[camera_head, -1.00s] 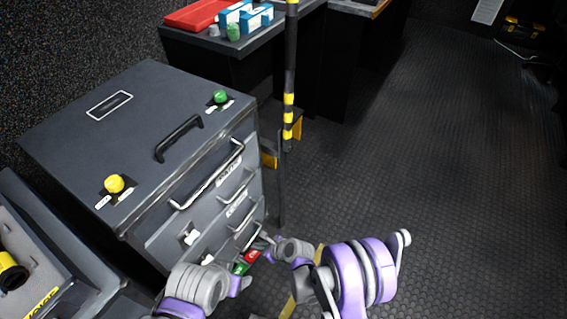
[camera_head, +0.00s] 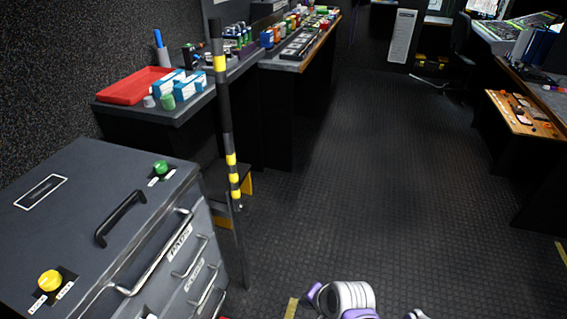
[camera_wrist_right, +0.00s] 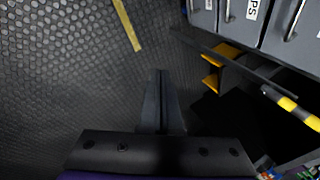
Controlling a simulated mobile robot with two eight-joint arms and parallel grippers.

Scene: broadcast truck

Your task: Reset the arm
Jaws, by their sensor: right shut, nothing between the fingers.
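My right gripper (camera_wrist_right: 158,85) shows in the right wrist view with its two dark fingers together, shut and empty. It points over the bare ribbed floor, apart from the drawer cabinet at the upper right of that view. In the head view, only pale and purple links of my arm (camera_head: 345,298) show at the bottom edge, and the fingertips there cannot be made out. My left gripper is not in view.
A grey drawer cabinet (camera_head: 92,188) with yellow and green buttons stands at left. A black-and-yellow pole (camera_head: 222,110) stands beside it. Behind are a red tray (camera_head: 135,87) and a cluttered bench (camera_head: 290,63). The dark floor (camera_head: 400,180) is open in the middle.

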